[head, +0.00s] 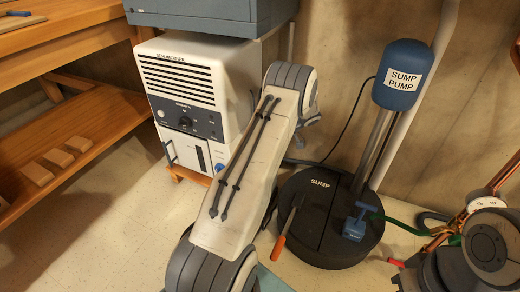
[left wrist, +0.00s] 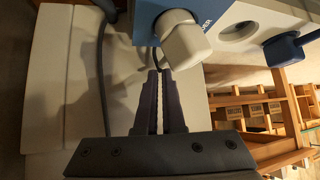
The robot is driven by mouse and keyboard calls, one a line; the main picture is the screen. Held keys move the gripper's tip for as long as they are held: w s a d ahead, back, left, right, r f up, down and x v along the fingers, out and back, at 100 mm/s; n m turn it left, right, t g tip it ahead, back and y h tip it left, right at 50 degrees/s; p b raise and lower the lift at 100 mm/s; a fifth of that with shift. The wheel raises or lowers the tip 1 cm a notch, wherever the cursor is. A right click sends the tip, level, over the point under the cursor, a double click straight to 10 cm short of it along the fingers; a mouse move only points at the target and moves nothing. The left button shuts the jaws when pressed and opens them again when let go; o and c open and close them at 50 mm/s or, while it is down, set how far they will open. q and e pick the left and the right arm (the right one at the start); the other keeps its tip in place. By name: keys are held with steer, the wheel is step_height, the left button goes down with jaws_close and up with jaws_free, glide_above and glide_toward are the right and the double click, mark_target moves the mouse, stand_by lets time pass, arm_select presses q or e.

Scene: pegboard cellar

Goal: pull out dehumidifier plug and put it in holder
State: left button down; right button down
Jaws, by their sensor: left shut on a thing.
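In the left wrist view a white plug (left wrist: 185,42) is at the face of a blue-edged block (left wrist: 147,24), whose label is mostly cut off. I cannot tell how deep the plug sits. My left gripper (left wrist: 158,76) is nearly closed just below it, on what looks like its thin dark cord (left wrist: 155,58). Right of the plug are an empty round opening (left wrist: 238,32) and a dark blue plug (left wrist: 284,48). The white dehumidifier (head: 180,85) stands at the left in the head view. My arm hides the left gripper there. My right gripper is not visible.
A blue sump pump (head: 402,75) stands on a dark round lid (head: 330,215); an orange-handled tool (head: 279,245) and a blue item (head: 355,228) lie there. A wooden bench (head: 60,150) is at left. Copper pipes (head: 485,195) are at right. A grey cable (left wrist: 101,75) hangs beside the gripper.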

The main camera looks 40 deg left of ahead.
arm_select(q)
steer(key=shift+m+g+p, duration=0.3)
steer(key=shift+g+p, duration=0.1)
steer(key=shift+g, duration=0.2)
steer(key=shift+m+g, duration=0.4)
steer(key=shift+g, duration=0.4)
steer(key=shift+r+g+b, duration=0.15)
steer(key=shift+g+b, duration=0.15)
steer(key=shift+b, duration=0.15)
steer(key=shift+w, duration=0.2)
steer(key=shift+w+a+f+b, duration=0.1)
steer(key=shift+f+b, duration=0.3)
steer(key=shift+b, duration=0.1)
